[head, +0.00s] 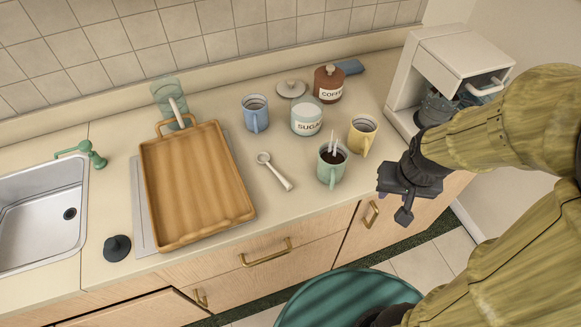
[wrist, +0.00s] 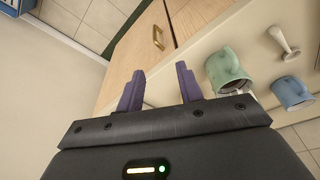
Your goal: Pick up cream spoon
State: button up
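The cream spoon (head: 273,170) lies on the counter between the wooden tray and the green mug, its round bowl toward the back left and its handle toward the front right. It also shows in the wrist view (wrist: 284,42) near the upper right, beyond the green mug. My gripper (head: 391,200) hangs beside the counter's front edge, to the right of the green mug and well apart from the spoon. In the wrist view its two purple fingers (wrist: 160,88) stand apart with nothing between them.
The green mug (head: 330,167), holding dark liquid, stands between my gripper and the spoon. A yellow mug (head: 362,136), blue mug (head: 256,113), sugar jar (head: 306,117) and coffee jar (head: 328,84) stand behind. The wooden tray (head: 195,185) is left of the spoon. Bare counter surrounds the spoon.

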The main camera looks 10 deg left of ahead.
jog(key=shift+d, duration=0.15)
jog(key=shift+o, duration=0.5)
jog(key=w+a+r+n+g+p, duration=0.1)
jog(key=w+a+r+n+p, duration=0.1)
jog(key=a, duration=1)
jog(key=w+a+r+n+g+p, duration=0.1)
jog(key=w+a+n, duration=0.4)
jog(key=a, duration=0.7)
notch_tip(320, 180, up, 2)
jog(key=shift+a+r+n+g+p, duration=0.1)
jog(key=shift+a+n+g+p, duration=0.25)
jog(key=shift+n, duration=0.85)
jog(key=shift+d, duration=0.15)
jog(key=p, duration=0.2)
send_over(289, 183)
notch_tip(289, 183, down, 12)
jog(key=shift+w+f, duration=0.1)
jog(key=shift+f, duration=0.05)
